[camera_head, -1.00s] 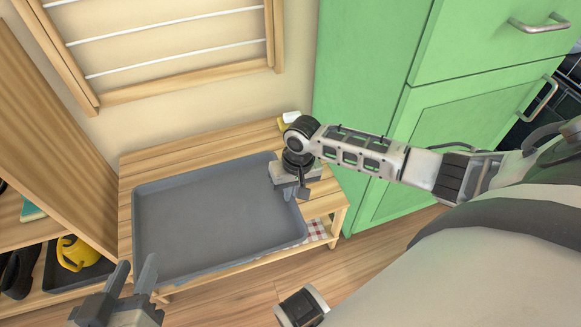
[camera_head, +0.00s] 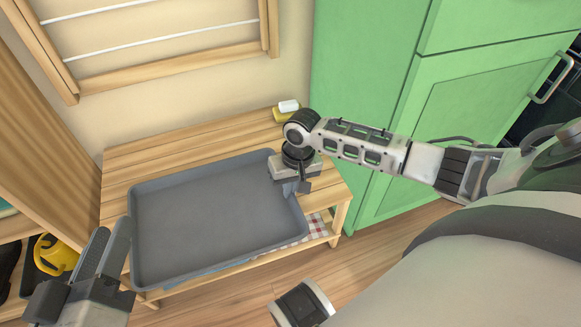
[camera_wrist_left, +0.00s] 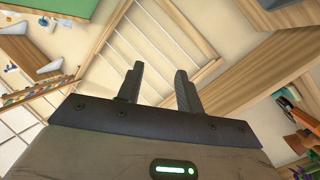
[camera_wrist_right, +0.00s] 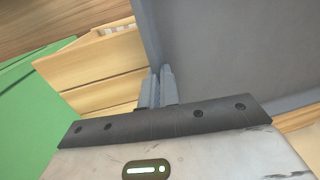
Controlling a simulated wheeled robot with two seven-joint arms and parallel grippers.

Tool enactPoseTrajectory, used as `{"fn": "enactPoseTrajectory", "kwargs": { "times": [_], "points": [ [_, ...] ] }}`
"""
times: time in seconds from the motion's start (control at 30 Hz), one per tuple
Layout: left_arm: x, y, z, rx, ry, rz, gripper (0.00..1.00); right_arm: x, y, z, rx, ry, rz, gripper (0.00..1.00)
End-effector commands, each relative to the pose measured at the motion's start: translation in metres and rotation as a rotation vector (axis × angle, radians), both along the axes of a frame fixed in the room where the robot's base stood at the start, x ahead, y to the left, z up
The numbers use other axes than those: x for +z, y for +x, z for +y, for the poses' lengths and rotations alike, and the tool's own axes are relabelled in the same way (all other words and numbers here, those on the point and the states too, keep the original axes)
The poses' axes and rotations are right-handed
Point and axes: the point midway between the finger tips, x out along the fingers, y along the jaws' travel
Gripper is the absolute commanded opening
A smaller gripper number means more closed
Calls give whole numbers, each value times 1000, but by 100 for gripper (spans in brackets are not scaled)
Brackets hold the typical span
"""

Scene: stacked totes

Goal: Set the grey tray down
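The grey tray (camera_head: 215,205) is a shallow rectangular tray, empty and roughly level, over the wooden bench (camera_head: 185,144). Whether its underside touches the bench top cannot be told. My right gripper (camera_head: 302,186) is at the tray's right side wall. In the right wrist view its fingers (camera_wrist_right: 160,88) are close together on the edge of the tray (camera_wrist_right: 225,50). My left gripper (camera_head: 110,240) is beside the tray's left front corner, apart from it. Its fingers (camera_wrist_left: 160,85) stand apart with nothing between them.
A yellow sponge-like item with a white piece on it (camera_head: 288,107) lies at the bench's back right. A green cabinet (camera_head: 365,70) stands to the right. A wooden shelf with a yellow watering can (camera_head: 55,255) is at the left. Bare bench shows behind the tray.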

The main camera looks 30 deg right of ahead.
Motion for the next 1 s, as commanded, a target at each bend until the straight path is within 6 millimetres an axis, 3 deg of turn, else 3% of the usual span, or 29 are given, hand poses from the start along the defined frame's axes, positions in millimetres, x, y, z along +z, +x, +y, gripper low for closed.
{"fn": "enactPoseTrajectory", "kwargs": {
  "times": [0.07, 0.13, 0.47, 0.63, 0.7, 1.0],
  "points": [
    [0, 0, 0, 1, 3, 0, 36, -2, 0, 0, 0, 0, 2, 6],
    [0, 0, 0, 1, 3, 0, 36, -2, 0, 0, 0, 0, 1, 25],
    [-1, 0, 0, 1, 4, 1, 36, 0, 0, 0, 1, 0, -1, 25],
    [8, 1, 2, 10, 46, -4, 36, 26, 0, -3, -1, 0, -1, 25],
    [-4, 0, 3, 11, 100, 24, 36, 41, -1, -5, -1, 1, -2, 25],
    [-12, -1, 11, 24, 257, 44, 36, 101, -3, -13, 0, 0, 1, 25]
  ]
}}
